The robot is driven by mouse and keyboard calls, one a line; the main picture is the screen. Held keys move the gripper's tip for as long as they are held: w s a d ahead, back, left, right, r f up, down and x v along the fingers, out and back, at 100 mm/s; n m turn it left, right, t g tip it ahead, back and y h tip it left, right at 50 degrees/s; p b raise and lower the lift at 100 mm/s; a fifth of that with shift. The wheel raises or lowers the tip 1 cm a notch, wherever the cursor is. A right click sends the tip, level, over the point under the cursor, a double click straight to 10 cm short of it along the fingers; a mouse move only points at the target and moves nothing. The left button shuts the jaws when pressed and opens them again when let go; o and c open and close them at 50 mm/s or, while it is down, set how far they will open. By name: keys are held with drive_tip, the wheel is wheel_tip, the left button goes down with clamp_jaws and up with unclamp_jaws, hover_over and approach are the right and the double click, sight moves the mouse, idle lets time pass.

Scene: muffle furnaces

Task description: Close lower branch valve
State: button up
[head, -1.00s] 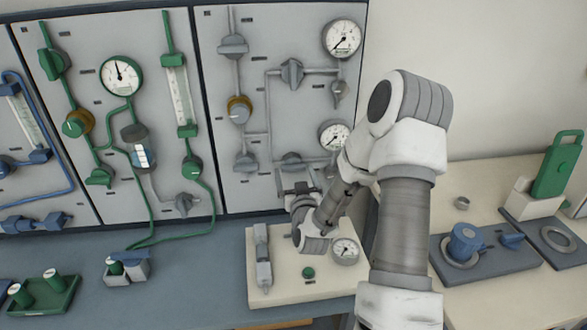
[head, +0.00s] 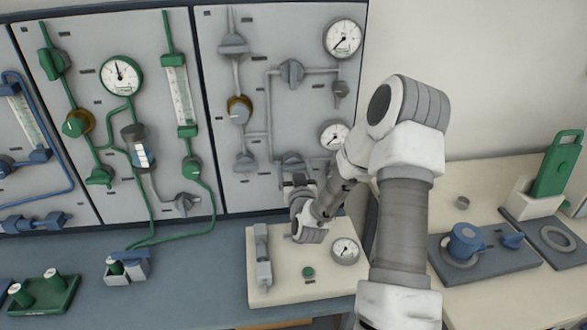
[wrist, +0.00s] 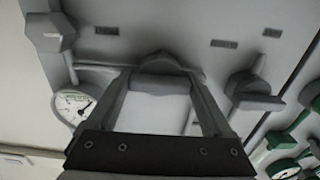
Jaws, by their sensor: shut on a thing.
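The lower branch valve (head: 291,163) is a grey valve with a lever-like handle on the right grey panel, left of the lower gauge. My gripper (head: 299,181) is up against it from the front and below.
The lower gauge (head: 334,135) sits close to my wrist. Another grey valve (head: 245,162) is to the left, and the upper branch valve (head: 291,72) is above. A cream base plate (head: 285,292) with a small gauge lies on the bench below my wrist.

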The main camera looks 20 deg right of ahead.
drive_tip(key=shift+f+n+b, duration=0.15)
drive_tip(key=shift+n+b, duration=0.15)
drive_tip(key=shift+b, duration=0.6)
drive_tip(key=n+b, duration=0.3)
drive_tip(key=b, duration=0.1)
drive_tip(key=shift+a+f+n+b, duration=0.1)
drive_tip(key=shift+f+n+b, duration=0.05)
drive_tip(key=shift+n+b, duration=0.2)
drive_tip(key=n+b, duration=0.4)
drive_tip(key=b, duration=0.2)
drive_tip(key=n+b, duration=0.5)
drive_tip(key=shift+n, duration=0.35)
drive_tip(key=shift+r+n+b, duration=0.2)
drive_tip(key=shift+n+b, duration=1.3)
drive_tip(key=shift+n, duration=0.4)
drive_tip(key=shift+r, duration=0.1)
drive_tip(key=o, duration=1.1)
drive_tip(key=shift+o, duration=0.2)
